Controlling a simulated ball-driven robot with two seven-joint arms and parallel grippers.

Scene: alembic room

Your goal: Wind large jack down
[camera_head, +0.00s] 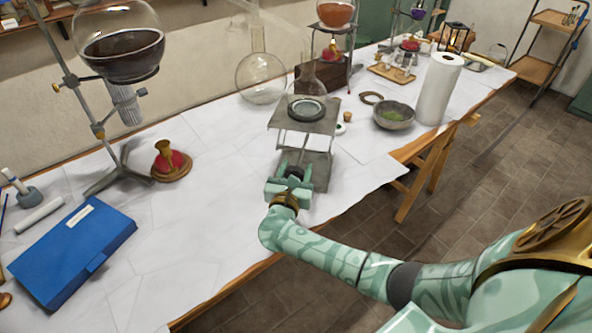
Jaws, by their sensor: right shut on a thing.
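The large jack (325,118) stands on the white-topped table, with its top plate raised on thin legs above its base (320,172). A round glass flask sits on a dark ring on the top plate (307,100). My right gripper (294,174) is at the near side of the jack, low by its base, shut on the jack's knob, which is mostly hidden by the fingers. My left gripper is not in view.
A blue case (72,252) lies at the left. A stand with a dark-filled flask (122,52) and a red burner (168,160) are behind it. An empty flask (262,78), a bowl (393,115) and a paper roll (438,90) surround the jack. The table's front middle is clear.

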